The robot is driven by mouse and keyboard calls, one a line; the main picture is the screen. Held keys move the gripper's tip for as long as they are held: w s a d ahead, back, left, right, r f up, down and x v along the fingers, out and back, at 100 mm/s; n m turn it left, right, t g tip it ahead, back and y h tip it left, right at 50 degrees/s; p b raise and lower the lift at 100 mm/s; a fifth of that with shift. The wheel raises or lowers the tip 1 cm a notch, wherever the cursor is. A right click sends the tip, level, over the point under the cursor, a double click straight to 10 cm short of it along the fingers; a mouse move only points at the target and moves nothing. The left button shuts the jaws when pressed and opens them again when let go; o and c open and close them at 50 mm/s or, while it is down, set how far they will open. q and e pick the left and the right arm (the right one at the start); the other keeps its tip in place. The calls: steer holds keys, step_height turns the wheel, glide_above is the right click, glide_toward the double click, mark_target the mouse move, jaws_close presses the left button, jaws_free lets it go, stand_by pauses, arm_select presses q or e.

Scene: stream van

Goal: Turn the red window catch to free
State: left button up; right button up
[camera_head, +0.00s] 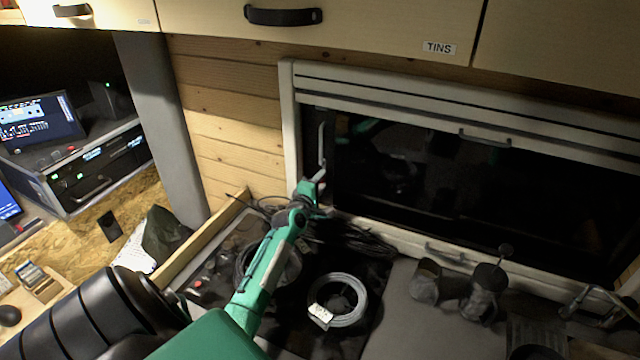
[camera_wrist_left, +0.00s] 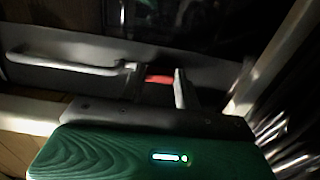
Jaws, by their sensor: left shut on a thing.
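The red window catch (camera_wrist_left: 158,79) shows in the left wrist view as a short red piece between the two fingers of my left gripper (camera_wrist_left: 157,86). In the head view my left gripper (camera_head: 318,181) is at the lower left part of the window (camera_head: 440,180), by its frame. The gripper is shut on the catch. In the head view I cannot make out the catch behind the gripper. Which way the catch is turned is hard to tell. My right gripper is not in view.
A pale upright handle (camera_head: 321,145) stands on the window's left side, just above my gripper. A coil of grey cable (camera_head: 350,300) lies below on the bench. Dark cups (camera_head: 484,292) stand to the right. A cupboard labelled TINS (camera_head: 380,28) hangs above.

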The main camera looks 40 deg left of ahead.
arm_select(q)
steer(key=shift+f, duration=0.1)
stand_by(0.4)
steer(key=o, duration=1)
steer(key=shift+s, duration=0.1)
steer(key=b+v, duration=0.3)
steer(key=v, duration=1)
steer(key=shift+s+d+b, duration=0.1)
steer(key=shift+s+b, duration=0.2)
